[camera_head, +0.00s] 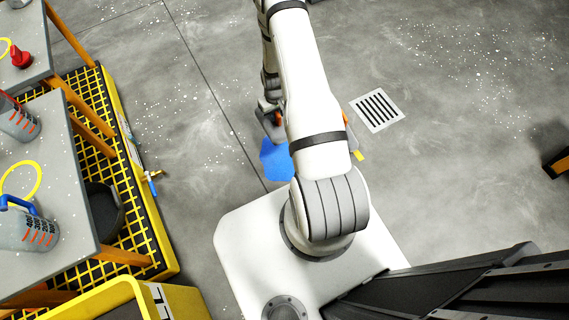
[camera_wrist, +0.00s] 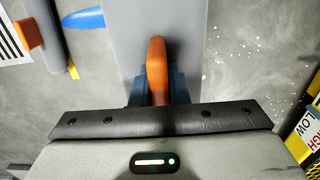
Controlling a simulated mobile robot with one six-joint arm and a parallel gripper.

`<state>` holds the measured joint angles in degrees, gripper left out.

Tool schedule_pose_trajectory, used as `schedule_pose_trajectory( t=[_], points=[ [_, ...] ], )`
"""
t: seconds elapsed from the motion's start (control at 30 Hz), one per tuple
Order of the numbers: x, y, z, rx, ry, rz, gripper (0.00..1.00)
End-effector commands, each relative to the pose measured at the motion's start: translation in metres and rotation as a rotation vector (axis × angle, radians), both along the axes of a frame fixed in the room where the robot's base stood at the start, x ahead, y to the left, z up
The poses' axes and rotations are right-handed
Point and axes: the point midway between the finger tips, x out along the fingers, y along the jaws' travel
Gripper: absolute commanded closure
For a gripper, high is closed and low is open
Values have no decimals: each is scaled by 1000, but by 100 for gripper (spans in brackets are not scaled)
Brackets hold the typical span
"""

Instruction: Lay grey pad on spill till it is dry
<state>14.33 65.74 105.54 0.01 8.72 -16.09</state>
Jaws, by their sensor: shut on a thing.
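My gripper (camera_wrist: 158,90) is shut on the upright orange handle (camera_wrist: 157,65) of the grey pad (camera_wrist: 125,45). In the head view my gripper (camera_head: 268,106) is partly hidden by my arm. The blue spill (camera_head: 275,160) lies on the floor just below the pad in that view, partly hidden by my arm. In the wrist view a blue strip of the spill (camera_wrist: 82,18) shows at the pad's left edge. The pad's underside is hidden, and I cannot tell whether it touches the floor or covers part of the spill.
A floor drain (camera_head: 377,109) lies right of my arm. A grey bar with an orange block (camera_wrist: 28,34) and a yellow tip (camera_wrist: 73,70) is beside the pad. A yellow grated platform (camera_head: 150,235) and grey benches (camera_head: 70,215) with jugs stand left.

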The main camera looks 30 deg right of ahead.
Motion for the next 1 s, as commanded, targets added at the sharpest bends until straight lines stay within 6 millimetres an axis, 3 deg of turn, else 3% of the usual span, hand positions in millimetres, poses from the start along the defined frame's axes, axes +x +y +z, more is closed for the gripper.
schedule_pose_trajectory(
  t=[0.03,0.1,0.3,0.63,0.83,1.0],
  points=[
    [-4,-5,-42,1,3,-1,100],
    [-8,-10,-73,1,3,0,100],
    [-18,-21,-137,0,1,4,100],
    [-24,-26,-177,0,0,6,100],
    [-24,-26,-215,0,0,6,100],
    [-24,-26,-230,-1,-1,5,100]
  ],
)
